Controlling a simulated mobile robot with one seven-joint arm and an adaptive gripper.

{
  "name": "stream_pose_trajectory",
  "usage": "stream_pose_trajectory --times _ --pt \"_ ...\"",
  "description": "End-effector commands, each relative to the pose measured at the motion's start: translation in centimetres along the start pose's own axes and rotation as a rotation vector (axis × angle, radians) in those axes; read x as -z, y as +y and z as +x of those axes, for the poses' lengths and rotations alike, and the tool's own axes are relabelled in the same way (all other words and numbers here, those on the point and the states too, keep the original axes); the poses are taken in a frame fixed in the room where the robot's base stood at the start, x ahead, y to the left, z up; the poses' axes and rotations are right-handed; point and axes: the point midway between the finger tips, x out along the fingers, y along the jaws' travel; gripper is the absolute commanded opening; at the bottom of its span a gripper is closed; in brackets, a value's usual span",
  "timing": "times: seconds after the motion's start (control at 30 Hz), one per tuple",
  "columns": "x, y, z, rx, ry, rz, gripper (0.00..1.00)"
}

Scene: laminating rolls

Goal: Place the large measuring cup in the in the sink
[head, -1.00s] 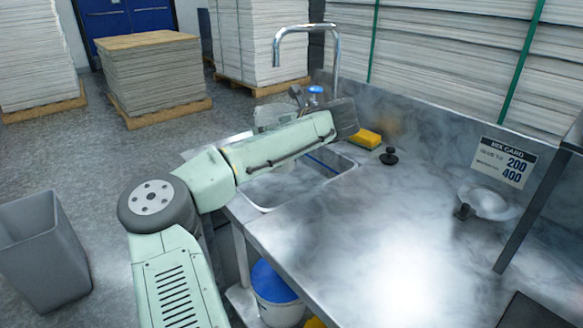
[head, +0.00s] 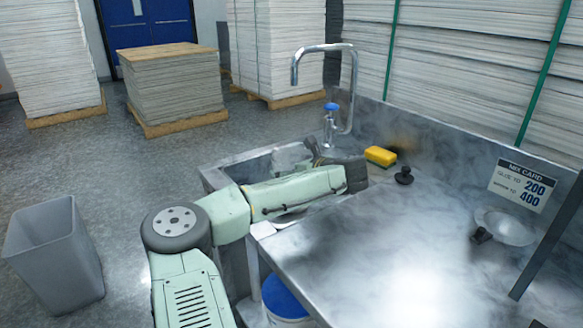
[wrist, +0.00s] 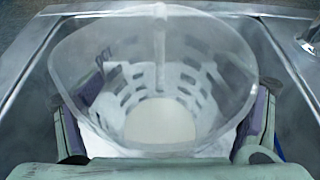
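The large measuring cup (wrist: 158,95) is clear with dark markings and fills the middle of the wrist view. I look down into its open mouth. My gripper (wrist: 165,120) has one purple-padded finger on each side of the cup, shut on it. In the head view the cup (head: 288,157) is partly hidden behind my arm, low at the sink opening. The sink (head: 222,180) is a metal basin at the counter's left end. Whether the cup touches the sink floor cannot be told.
A tap (head: 350,95) with a blue knob (head: 331,107) stands behind the sink. A yellow sponge (head: 380,156) and a black stopper (head: 404,176) lie to its right. A funnel-like dish (head: 507,228) sits further right. The counter's middle is clear.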

Motion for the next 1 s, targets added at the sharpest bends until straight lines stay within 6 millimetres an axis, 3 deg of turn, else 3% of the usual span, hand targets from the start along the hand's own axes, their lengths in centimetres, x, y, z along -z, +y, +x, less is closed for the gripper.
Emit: stream_pose_trajectory --times 0.2,0.6,0.77,1.0 --pt "0.0 0.0 0.0 0.000 0.000 0.000 1.00" --pt "-0.3 0.0 -0.3 0.001 0.000 0.000 1.00" --pt "-0.1 -0.1 -2.7 0.005 -0.001 0.001 1.00" --pt "0.0 -0.1 -7.9 0.003 -0.001 0.001 1.00"
